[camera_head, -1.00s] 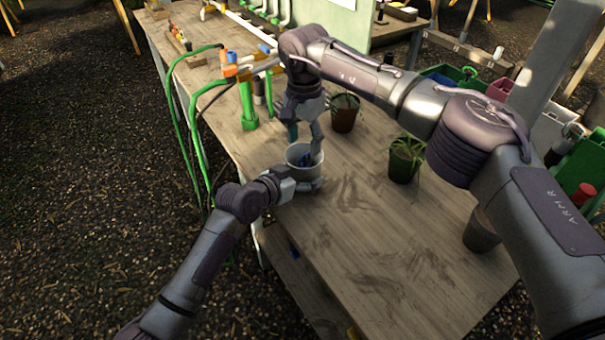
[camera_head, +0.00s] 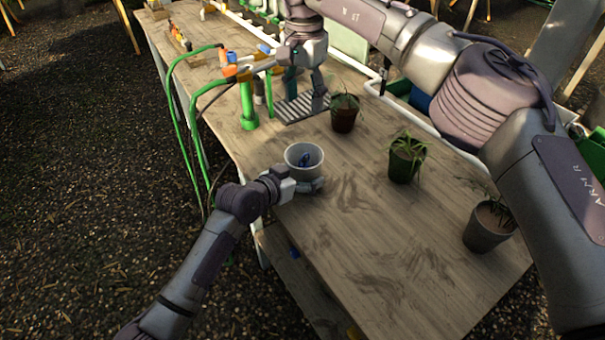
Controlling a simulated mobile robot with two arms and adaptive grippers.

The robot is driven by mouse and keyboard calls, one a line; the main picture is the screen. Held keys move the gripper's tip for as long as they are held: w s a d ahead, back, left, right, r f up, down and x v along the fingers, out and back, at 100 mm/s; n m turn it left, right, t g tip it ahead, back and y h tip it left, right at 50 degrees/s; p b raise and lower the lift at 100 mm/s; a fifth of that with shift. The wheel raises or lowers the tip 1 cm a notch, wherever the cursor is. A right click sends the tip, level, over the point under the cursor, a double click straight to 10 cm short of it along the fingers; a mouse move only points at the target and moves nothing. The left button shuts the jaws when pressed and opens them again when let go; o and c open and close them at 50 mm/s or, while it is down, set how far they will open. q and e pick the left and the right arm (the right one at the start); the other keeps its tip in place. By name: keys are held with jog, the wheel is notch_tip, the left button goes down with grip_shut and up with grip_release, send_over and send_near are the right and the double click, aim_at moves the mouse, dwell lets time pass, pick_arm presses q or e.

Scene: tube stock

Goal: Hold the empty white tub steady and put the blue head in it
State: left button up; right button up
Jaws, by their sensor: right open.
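The white tub (camera_head: 290,156) stands upright on the wooden table. The blue head (camera_head: 304,159) lies inside it, partly hidden by the tub's wall. My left gripper (camera_head: 305,186) is low at the tub's near side, with its fingers closed against it. My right gripper (camera_head: 306,92) is open and empty, above and behind the tub, in front of a dark slotted tray (camera_head: 290,111).
Green hoses (camera_head: 185,120) and a green tube (camera_head: 247,105) are at the left edge. The front table is clear.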

pick_arm(q)
jog(key=shift+o, duration=1.1)
